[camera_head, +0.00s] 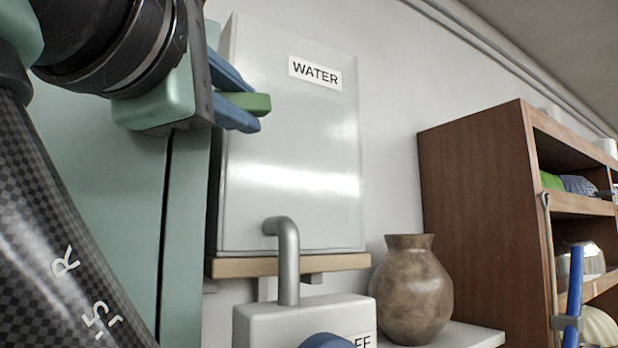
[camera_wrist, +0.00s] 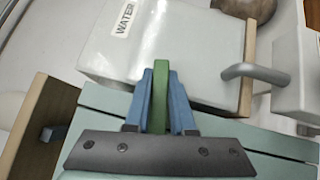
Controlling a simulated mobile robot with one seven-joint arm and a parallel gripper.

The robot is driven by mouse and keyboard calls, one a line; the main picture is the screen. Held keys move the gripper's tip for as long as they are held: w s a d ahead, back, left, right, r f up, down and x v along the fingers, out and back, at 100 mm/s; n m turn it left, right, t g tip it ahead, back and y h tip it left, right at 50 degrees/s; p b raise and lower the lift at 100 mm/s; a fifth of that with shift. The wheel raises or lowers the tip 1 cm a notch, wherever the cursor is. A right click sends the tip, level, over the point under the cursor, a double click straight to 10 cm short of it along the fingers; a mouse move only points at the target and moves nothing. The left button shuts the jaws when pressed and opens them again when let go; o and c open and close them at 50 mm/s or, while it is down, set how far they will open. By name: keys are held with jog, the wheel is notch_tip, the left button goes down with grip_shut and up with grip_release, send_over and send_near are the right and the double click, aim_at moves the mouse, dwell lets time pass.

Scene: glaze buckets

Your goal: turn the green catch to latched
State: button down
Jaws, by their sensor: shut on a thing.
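The green catch (camera_head: 256,103) is a short bar that shows between the two blue fingers of my gripper (camera_head: 246,102) in the head view. Its tip points right and sticks out a little past the fingers. In the wrist view the catch (camera_wrist: 160,82) stands lengthwise between the fingers of my gripper (camera_wrist: 160,100), which are closed on its two sides. The catch's base and pivot are hidden behind the gripper, and I see no latched mark.
A white water tank (camera_head: 290,200) on a wooden shelf (camera_head: 340,262) is close to the right of my gripper. A pale green cabinet (camera_head: 95,180) is at left. A grey spout (camera_head: 288,262), a brown vase (camera_head: 412,295) and a wooden bookcase (camera_head: 475,200) stand farther right.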

jog(key=shift+f+m+g+b, duration=0.25)
jog(key=shift+m+g+b, duration=0.1)
jog(key=shift+m+g, duration=0.45)
jog(key=c, duration=0.8)
grip_release()
jog(key=shift+w+a, duration=0.1)
jog(key=shift+o, duration=0.2)
